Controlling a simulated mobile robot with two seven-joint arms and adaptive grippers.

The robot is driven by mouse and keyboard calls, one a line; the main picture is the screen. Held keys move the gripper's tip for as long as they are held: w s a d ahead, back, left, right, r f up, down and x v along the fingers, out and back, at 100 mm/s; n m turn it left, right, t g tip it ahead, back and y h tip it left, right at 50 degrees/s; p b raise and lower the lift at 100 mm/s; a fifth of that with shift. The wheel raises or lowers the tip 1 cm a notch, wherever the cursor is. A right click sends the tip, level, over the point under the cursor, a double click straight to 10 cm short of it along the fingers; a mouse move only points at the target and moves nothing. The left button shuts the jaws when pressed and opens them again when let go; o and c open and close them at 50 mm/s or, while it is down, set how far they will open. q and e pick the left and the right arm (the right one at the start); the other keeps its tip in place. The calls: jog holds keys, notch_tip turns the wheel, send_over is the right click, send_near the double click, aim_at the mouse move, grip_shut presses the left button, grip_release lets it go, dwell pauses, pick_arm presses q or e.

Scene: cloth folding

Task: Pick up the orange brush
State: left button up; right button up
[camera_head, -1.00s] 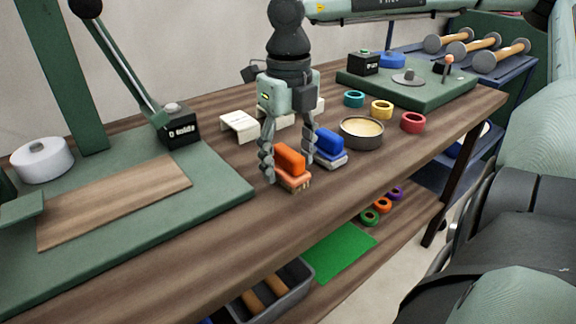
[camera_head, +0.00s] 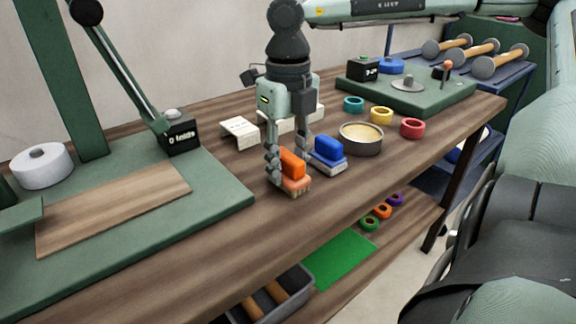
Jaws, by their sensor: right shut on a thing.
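The orange brush (camera_head: 292,161) has an orange handle block over pale bristles and sits at the front of the wooden workbench. My right gripper (camera_head: 287,168) reaches down from above and is shut on it, one finger on its left side and the other behind its right side. The brush looks to be at bench height; I cannot tell whether it touches the top. My left gripper is not in view.
A blue brush (camera_head: 327,151) stands close to the right of the gripper. A round tin (camera_head: 361,138) and teal, yellow and red rings (camera_head: 412,128) lie farther right. White blocks (camera_head: 240,131) stand behind. A green board (camera_head: 225,190) lies left.

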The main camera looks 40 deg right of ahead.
notch_tip(320, 180, up, 16)
notch_tip(320, 180, up, 11)
jog(key=p, duration=0.1)
send_over(287, 155)
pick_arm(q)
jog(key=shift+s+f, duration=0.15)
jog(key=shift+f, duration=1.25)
pick_arm(e)
jog(key=shift+d+r, duration=0.1)
jog(key=shift+r, duration=0.25)
